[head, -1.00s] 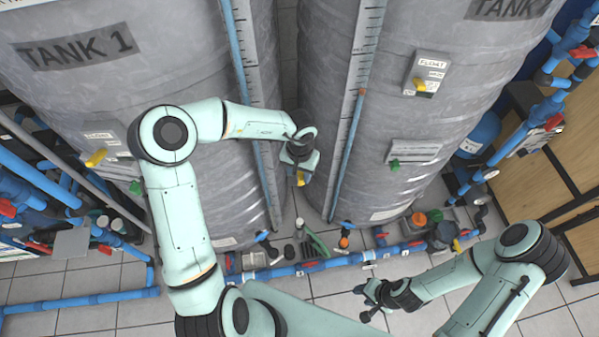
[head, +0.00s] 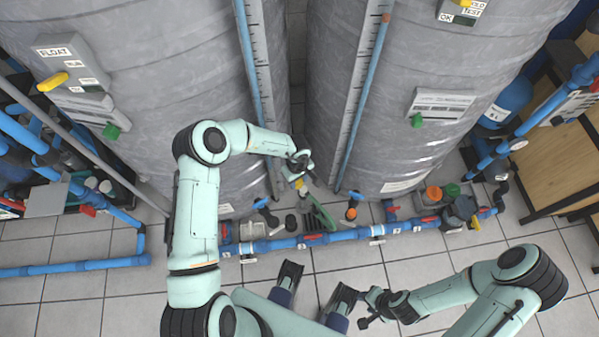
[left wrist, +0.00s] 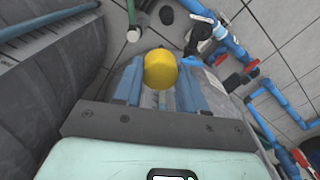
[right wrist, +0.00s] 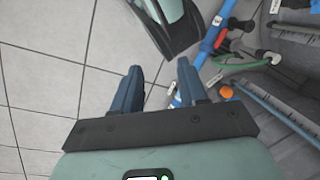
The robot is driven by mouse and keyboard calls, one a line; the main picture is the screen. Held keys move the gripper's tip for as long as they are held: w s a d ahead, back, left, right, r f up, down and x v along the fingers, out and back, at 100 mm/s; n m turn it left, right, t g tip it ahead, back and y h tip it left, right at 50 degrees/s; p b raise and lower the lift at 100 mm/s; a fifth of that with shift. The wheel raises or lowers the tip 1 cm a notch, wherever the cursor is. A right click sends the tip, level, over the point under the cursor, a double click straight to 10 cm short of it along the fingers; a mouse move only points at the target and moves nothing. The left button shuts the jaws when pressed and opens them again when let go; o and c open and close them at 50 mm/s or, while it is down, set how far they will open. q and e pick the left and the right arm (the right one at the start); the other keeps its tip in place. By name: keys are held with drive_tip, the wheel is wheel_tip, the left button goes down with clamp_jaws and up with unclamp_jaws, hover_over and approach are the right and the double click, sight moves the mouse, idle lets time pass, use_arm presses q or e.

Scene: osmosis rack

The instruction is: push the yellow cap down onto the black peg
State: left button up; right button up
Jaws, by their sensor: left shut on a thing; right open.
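The yellow cap (left wrist: 160,68) is held between the fingertips of my left gripper (left wrist: 162,80). In the head view, my left gripper (head: 300,180) hangs in front of the gap between the two tanks, with a bit of the yellow cap (head: 299,184) showing at its tip. A short black upright piece (head: 291,222), which may be the black peg, stands on the floor just below the cap in the picture. A dark round piece (left wrist: 167,16), perhaps the same one, shows beyond the cap, apart from it. My right gripper (right wrist: 158,72) is open and empty, low at the front (head: 368,309).
Two large grey tanks (head: 170,110) (head: 420,70) fill the back. A blue pipe (head: 340,236) with red valves runs across the floor in front of them. A green part (head: 322,214) and an orange-topped part (head: 351,213) stand close by. Tiled floor in front is mostly clear.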

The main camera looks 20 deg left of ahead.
use_arm(q)
wheel_tip(320, 180, down, 21)
drive_tip(key=a+n+b, duration=0.1)
drive_tip(key=n+b, duration=0.5)
drive_tip(key=b, duration=0.3)
drive_tip(key=n+b, duration=0.4)
drive_tip(key=b, duration=0.1)
hover_over(291, 218)
wheel_tip(291, 218, down, 12)
use_arm(e)
drive_tip(key=w+d+f, duration=0.1)
drive_tip(key=f, duration=0.7)
drive_tip(key=w+d+f+h, duration=0.1)
drive_tip(key=w+f, duration=0.1)
drive_tip(key=f, duration=0.7)
drive_tip(key=shift+d+m+t, duration=0.25)
drive_tip(key=shift+m+t, duration=0.05)
drive_tip(key=shift+t, duration=0.1)
use_arm(q)
drive_tip(key=shift+s+f, duration=0.1)
use_arm(e)
drive_tip(key=shift+s, duration=0.1)
